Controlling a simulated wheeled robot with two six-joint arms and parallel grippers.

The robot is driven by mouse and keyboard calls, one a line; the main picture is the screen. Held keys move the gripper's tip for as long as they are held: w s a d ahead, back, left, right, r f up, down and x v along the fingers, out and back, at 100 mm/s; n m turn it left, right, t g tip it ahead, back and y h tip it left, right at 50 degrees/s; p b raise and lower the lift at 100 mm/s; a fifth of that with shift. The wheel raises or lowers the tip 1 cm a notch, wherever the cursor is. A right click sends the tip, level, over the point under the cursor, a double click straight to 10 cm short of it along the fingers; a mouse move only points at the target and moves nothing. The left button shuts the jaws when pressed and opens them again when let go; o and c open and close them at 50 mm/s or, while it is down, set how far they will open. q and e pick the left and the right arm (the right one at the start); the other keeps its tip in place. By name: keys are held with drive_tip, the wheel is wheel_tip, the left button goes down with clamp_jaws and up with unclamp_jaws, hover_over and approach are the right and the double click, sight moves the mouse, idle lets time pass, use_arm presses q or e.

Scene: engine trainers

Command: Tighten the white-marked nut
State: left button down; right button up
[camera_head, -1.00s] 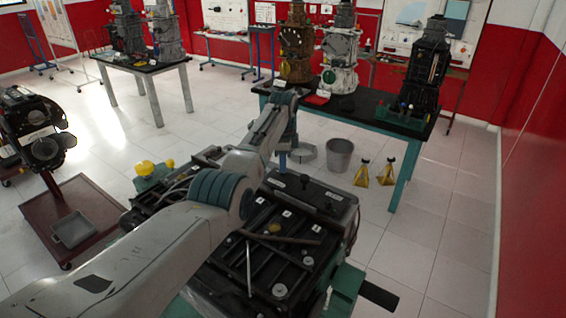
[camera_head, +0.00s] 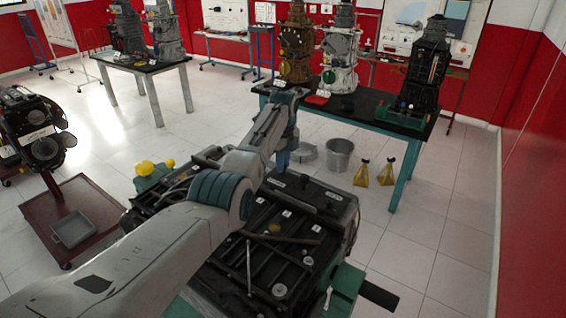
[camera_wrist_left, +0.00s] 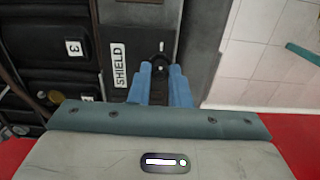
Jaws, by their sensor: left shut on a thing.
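My left gripper (camera_head: 283,158) points down at the far edge of the engine block in the head view. In the left wrist view its two blue fingers (camera_wrist_left: 160,78) are shut on a small dark round piece, which looks like the nut (camera_wrist_left: 160,66). A small white mark (camera_wrist_left: 161,46) shows just beyond it. The fingers cover part of the nut, so its seating cannot be told. The nut cannot be made out in the head view. My right gripper is in neither view.
A "SHIELD" label (camera_wrist_left: 118,66) lies left of the fingers. The dark engine top (camera_head: 262,262) carries several numbered labels, bolts and a rod (camera_head: 283,239). A bench with engines (camera_head: 372,118) stands behind, with a bucket (camera_head: 339,157) and yellow stands (camera_head: 386,172) on the floor.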

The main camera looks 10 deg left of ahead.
use_arm(q)
drive_tip(key=shift+r, duration=0.15)
drive_tip(key=c, duration=1.4)
unclamp_jaws()
drive_tip(key=shift+c, duration=0.2)
drive_tip(key=shift+o, duration=0.5)
drive_tip(key=shift+r, duration=0.2)
wheel_tip(320, 180, up, 10)
drive_tip(key=b, duration=0.5)
drive_tip(key=shift+r, duration=0.15)
